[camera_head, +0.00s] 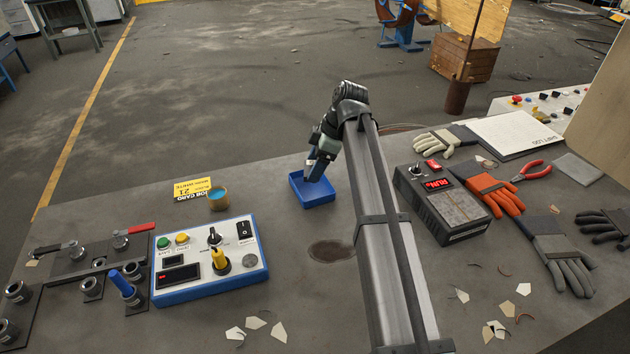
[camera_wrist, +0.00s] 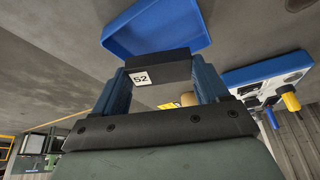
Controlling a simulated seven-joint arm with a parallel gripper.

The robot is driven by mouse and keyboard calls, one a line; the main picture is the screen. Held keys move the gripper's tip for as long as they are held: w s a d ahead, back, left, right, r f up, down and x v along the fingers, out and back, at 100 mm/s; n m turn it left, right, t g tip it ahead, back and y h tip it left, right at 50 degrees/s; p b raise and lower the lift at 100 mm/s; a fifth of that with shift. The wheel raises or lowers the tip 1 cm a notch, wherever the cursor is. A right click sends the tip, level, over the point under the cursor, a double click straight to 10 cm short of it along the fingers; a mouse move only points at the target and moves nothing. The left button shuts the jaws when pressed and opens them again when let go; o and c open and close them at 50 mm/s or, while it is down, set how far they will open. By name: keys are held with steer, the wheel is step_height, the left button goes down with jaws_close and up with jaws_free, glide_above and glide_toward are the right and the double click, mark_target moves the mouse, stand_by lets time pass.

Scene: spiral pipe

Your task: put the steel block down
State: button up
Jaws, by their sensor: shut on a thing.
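My gripper (camera_head: 317,168) reaches down at the blue tray (camera_head: 312,198) in the middle of the table. In the wrist view, my gripper (camera_wrist: 160,80) has its two blue fingers shut on the steel block (camera_wrist: 172,68), a dark block with a white label reading 52. The blue tray also shows in the wrist view (camera_wrist: 160,30), just beyond the block. I cannot tell whether the block touches the tray.
Left of the tray stand a small cup (camera_head: 218,199), a yellow job card (camera_head: 193,190) and a control box (camera_head: 210,262) with buttons. Right of my arm are a dark device (camera_head: 442,203), gloves (camera_head: 555,248) and red pliers (camera_head: 528,170). Paper scraps lie at the front.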

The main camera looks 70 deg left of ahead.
mark_target(310, 189)
steer(key=shift+f, duration=2.85)
steer(key=shift+f, duration=0.1)
steer(key=o, duration=1.2)
steer(key=v, duration=1.2)
steer(key=shift+s, duration=0.1)
